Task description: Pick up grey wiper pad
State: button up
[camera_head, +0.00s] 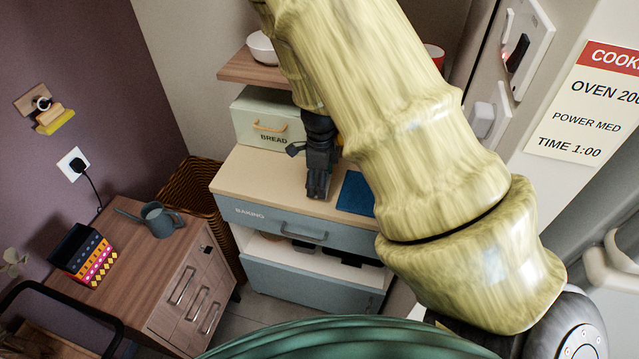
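My dark gripper (317,188) points down over the pale top of the blue baking cabinet (262,172), left of a flat blue mat (353,191). The fingers look close together, but they are small and dark here. I cannot tell whether they are open or shut, or whether anything is between them. I cannot make out a grey wiper pad. It may be hidden by my gripper or my arm, which covers much of the middle of the view.
A bread box (262,117) stands at the back of the cabinet, under a wooden shelf (250,69) with a white bowl (262,47). A wooden drawer unit (140,265) at left holds a watering can (162,219) and a patterned box (84,256). The cabinet's front left top is clear.

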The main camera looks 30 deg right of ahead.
notch_tip(320, 180, up, 2)
jog(key=shift+a+r+b, duration=0.1)
jog(key=shift+r+b, duration=0.05)
jog(key=shift+b, duration=0.25)
jog(key=s+a+r+b, duration=0.1)
jog(key=s+a+b, duration=0.3)
jog(key=s+a, duration=0.6)
jog(key=shift+s+a+r, duration=0.15)
jog(key=shift+s+r, duration=0.05)
jog(key=shift+s, duration=0.9)
jog(key=o, duration=0.5)
jog(key=shift+c, duration=0.2)
jog(key=c, duration=0.4)
jog(key=shift+o, duration=0.2)
